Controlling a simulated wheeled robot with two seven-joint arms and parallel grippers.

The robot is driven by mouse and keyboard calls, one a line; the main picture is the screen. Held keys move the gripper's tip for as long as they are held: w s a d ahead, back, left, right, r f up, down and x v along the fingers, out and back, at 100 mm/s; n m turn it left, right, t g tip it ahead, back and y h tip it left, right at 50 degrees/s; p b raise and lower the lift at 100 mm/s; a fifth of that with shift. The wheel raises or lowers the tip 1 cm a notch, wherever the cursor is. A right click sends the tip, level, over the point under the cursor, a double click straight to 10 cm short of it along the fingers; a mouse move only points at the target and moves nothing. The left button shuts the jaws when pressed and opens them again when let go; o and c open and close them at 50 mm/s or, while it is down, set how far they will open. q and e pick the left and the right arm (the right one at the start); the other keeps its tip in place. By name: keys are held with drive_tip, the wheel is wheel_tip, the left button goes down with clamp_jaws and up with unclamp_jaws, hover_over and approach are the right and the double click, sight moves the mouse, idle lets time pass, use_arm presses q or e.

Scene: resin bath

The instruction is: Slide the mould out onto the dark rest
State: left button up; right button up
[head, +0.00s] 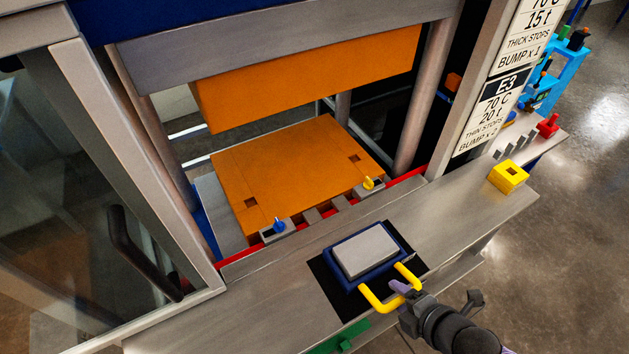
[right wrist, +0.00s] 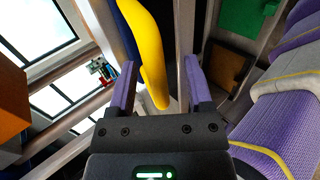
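The mould (head: 367,250) is a grey slab in a dark blue frame with a yellow U-shaped handle (head: 377,303) at its front. It lies on the dark rest (head: 328,285), a black patch on the grey front ledge, outside the press. My right gripper (head: 403,287) is at the handle, and its wrist hides part of the bar. In the right wrist view the purple fingers (right wrist: 160,88) stand apart, with the yellow handle (right wrist: 145,45) reaching into the gap, nearer the left finger. I cannot tell whether they touch. My left gripper is not in view.
The orange lower platen (head: 295,165) is bare below the raised orange upper platen (head: 310,80). A yellow block (head: 508,176) sits on the ledge at right. A green piece (head: 340,338) is at the front.

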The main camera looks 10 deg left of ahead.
drive_tip(key=p+v, duration=0.7)
drive_tip(key=v, duration=0.1)
idle(0.4)
